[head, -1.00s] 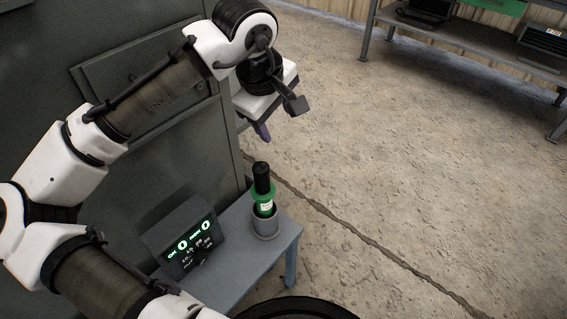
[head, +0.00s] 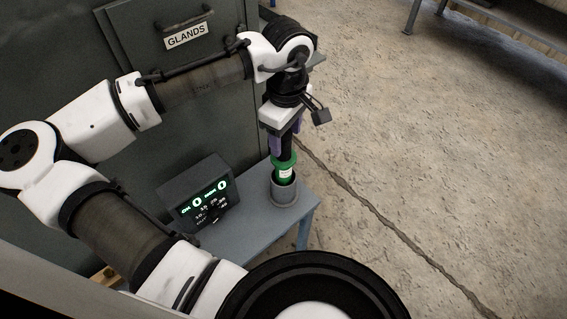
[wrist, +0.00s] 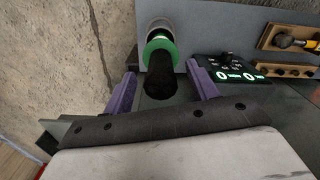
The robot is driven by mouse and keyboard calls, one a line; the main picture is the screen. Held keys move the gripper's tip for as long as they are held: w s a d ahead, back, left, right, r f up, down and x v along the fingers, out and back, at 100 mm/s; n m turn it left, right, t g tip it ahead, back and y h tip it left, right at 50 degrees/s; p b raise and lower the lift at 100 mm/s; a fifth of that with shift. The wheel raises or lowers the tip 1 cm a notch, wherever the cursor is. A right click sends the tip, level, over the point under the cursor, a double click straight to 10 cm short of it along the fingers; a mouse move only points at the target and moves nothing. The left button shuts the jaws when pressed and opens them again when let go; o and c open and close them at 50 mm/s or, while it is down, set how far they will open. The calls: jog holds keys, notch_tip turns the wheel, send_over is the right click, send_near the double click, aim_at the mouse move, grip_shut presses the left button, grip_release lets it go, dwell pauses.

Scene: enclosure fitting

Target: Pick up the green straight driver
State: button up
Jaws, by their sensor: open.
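The green straight driver (head: 283,168) stands upright in a grey cup holder (head: 284,192) on the small blue-grey table. It has a black upper body and a green collar with a pale label below. My gripper (head: 286,146) is just above the collar, pointing down, with its purple fingers on either side of the driver's black body. In the wrist view, the driver's black end (wrist: 161,80) lies between the two open fingers (wrist: 162,92), with visible gaps on both sides. The driver's lower end is hidden inside the holder.
A dark display box (head: 200,192) with green digits stands left of the holder on the table (head: 250,230). A grey cabinet with a drawer labelled GLANDS (head: 186,36) is behind. In the wrist view, a wooden rack (wrist: 290,40) holds a yellow-black tool. Floor to the right is clear.

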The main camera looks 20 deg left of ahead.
aim_at(284, 164)
jog(key=f, duration=0.4)
jog(key=shift+w+a+f, duration=0.15)
jog(key=shift+a+f, duration=0.15)
jog(key=shift+r, duration=0.1)
grip_shut()
